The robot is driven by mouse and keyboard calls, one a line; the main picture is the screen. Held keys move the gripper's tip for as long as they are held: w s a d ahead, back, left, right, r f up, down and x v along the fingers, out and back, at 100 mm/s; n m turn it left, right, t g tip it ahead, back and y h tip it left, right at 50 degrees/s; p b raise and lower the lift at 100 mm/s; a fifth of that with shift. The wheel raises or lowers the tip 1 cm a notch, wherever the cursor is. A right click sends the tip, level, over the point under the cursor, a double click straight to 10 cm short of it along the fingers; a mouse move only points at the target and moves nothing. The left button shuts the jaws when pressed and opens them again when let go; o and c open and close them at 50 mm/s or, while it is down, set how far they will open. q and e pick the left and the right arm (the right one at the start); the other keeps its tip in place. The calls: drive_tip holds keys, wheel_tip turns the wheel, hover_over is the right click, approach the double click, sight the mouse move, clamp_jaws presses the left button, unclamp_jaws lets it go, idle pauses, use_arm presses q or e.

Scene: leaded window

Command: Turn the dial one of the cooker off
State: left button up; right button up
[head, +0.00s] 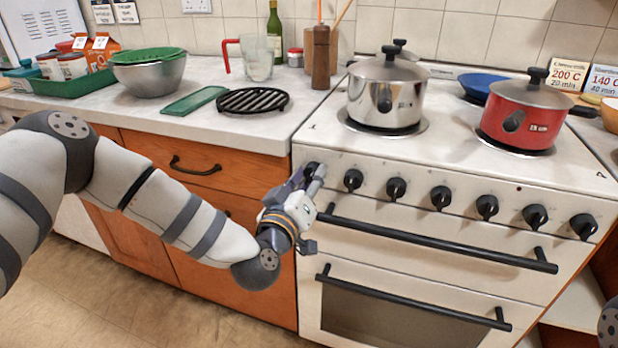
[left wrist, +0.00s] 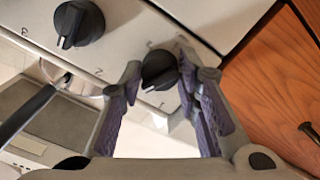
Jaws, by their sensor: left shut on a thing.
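The cooker (head: 455,185) has a row of black dials along its white front panel. The leftmost dial (head: 312,169) is partly hidden behind my left gripper (head: 318,178). In the left wrist view this black dial (left wrist: 159,68) sits between the purple-padded fingers of my left gripper (left wrist: 160,85), which are shut on it. The neighbouring dial (head: 353,180) is free, and it shows at upper left in the left wrist view (left wrist: 79,23). My right gripper is out of view.
A steel pot (head: 385,92) and a red pot (head: 523,112) stand on the hob. A black oven handle (head: 430,241) runs below the dials, close to my left gripper. Wooden cabinets (head: 225,200) stand left of the cooker.

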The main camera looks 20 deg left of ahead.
use_arm(q)
drive_tip(key=n, duration=0.5)
idle(0.6)
drive_tip(key=o, duration=1.2)
drive_tip(key=shift+c, duration=0.2)
drive_tip(key=s, duration=1.2)
drive_tip(key=shift+a, duration=0.2)
